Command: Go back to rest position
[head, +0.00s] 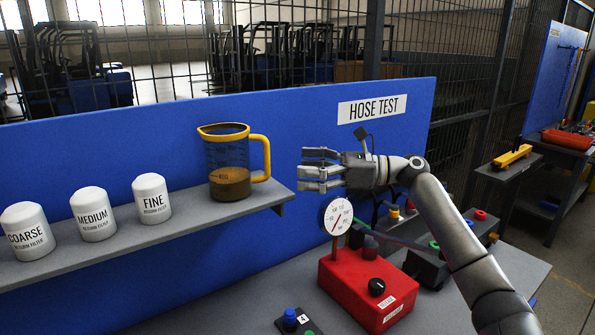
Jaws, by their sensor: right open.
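My right gripper (322,169) is open and empty. It is in front of the blue HOSE TEST panel, above the red test box. Its fingers point left, towards the measuring jug (229,182), and are apart from it. The jug has a yellow rim and handle and holds brown liquid. It stands upright on the grey shelf (130,252). My left gripper is not in the head view.
White filters marked COARSE (27,238), MEDIUM (93,221) and FINE (152,205) stand on the shelf. A red box (358,286) with a gauge (336,217) and black knob sits on the bench below my right arm. A blue button (290,318) is at the front.

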